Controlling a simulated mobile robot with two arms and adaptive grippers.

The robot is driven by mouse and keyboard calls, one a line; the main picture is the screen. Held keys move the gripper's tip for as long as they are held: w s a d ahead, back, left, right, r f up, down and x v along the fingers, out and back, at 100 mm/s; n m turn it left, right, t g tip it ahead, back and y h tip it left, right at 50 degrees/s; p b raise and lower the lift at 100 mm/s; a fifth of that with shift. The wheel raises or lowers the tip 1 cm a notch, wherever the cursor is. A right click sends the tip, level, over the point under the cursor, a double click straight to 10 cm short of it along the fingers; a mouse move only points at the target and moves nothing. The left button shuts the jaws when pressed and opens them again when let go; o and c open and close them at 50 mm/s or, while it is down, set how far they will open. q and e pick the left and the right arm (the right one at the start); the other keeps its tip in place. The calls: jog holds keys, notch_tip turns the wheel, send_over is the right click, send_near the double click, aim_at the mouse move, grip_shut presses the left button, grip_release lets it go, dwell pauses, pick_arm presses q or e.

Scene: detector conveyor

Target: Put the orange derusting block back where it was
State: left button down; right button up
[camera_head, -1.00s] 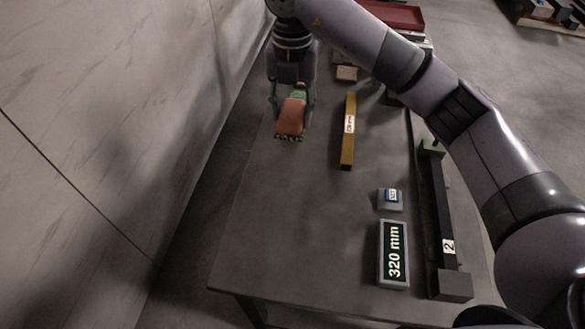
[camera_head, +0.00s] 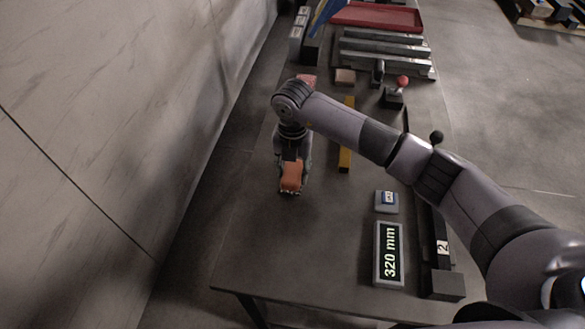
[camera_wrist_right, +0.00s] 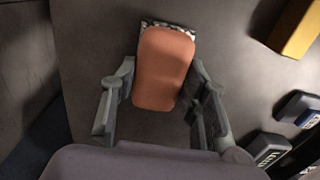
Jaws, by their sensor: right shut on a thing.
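The orange derusting block (camera_head: 291,176) is in my right gripper (camera_head: 292,186), over the left part of the grey table in the head view. In the right wrist view the orange block (camera_wrist_right: 163,68) lies between the two fingers of the right gripper (camera_wrist_right: 160,95). A speckled black-and-white edge shows at the block's far end. The gripper is shut on the block. I cannot tell whether the block touches the table. My left gripper is not in view.
A yellow bar (camera_head: 346,160) lies right of the arm, partly hidden by it. A "320 mm" display (camera_head: 389,254), a small blue-labelled box (camera_head: 386,201) and a dark fixture marked 2 (camera_head: 441,285) stand to the right. A red tray (camera_head: 378,16) and metal bars (camera_head: 385,48) are at the back. The front-left table is clear.

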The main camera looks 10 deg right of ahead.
aim_at(293, 171)
jog(key=shift+f, duration=0.25)
jog(key=o, duration=1.1)
jog(key=shift+f, duration=0.1)
jog(key=shift+r, duration=0.6)
notch_tip(293, 171, up, 11)
jog(key=b, duration=0.2)
jog(key=shift+b, duration=0.35)
